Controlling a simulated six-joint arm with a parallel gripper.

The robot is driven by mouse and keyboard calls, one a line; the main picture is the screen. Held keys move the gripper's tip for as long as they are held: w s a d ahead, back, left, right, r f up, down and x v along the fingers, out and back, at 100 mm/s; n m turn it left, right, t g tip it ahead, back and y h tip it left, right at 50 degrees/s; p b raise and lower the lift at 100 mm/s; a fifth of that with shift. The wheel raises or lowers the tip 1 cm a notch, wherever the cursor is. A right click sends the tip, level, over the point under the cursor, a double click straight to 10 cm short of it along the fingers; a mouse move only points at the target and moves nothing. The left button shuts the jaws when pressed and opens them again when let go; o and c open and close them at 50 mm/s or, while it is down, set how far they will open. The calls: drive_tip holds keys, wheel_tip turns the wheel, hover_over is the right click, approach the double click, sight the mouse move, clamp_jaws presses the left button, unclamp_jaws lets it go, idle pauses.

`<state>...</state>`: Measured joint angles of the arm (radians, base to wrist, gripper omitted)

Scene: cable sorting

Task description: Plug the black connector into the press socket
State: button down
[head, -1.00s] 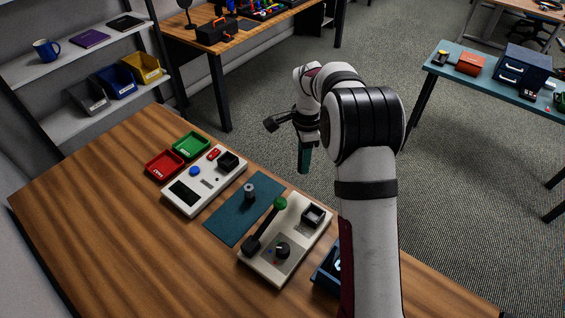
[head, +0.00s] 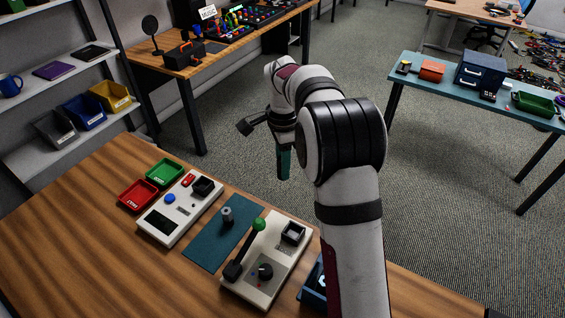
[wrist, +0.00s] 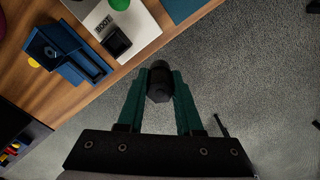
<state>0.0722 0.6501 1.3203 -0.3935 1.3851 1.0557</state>
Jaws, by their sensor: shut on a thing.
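My gripper (head: 284,168) hangs fingers down beyond the far edge of the wooden table, over the floor. In the wrist view its teal fingers (wrist: 160,92) are shut on the black connector (wrist: 159,80), a dark, roughly cylindrical piece. The head view does not show the connector clearly. The press (head: 266,258) is a pale box with a green-knobbed black lever, a dark dial and a square black socket (head: 293,232). The socket also shows in the wrist view (wrist: 116,41), up and left of the connector, clearly apart from it.
A teal mat (head: 222,238) with a grey cylinder (head: 228,215) lies left of the press. Beyond it are a second pale device (head: 178,212), a red tray (head: 138,195) and a green tray (head: 164,171). A blue container (head: 314,286) stands right of the press, partly behind my arm.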

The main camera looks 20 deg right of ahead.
drive_tip(key=shift+s+d+f, duration=0.1)
drive_tip(key=shift+s+f, duration=1.15)
drive_tip(key=shift+s, duration=0.3)
drive_tip(key=shift+s+f, duration=1.2)
drive_tip(key=shift+s, duration=0.4)
drive_tip(key=shift+s+d+f, duration=0.1)
drive_tip(key=shift+s+f, duration=1.15)
drive_tip(key=shift+s, duration=0.3)
drive_tip(key=shift+f, duration=0.7)
drive_tip(key=shift+f, duration=0.3)
drive_tip(key=shift+f, duration=1.05)
drive_tip(key=c, duration=0.5)
unclamp_jaws()
drive_tip(key=shift+o, duration=0.3)
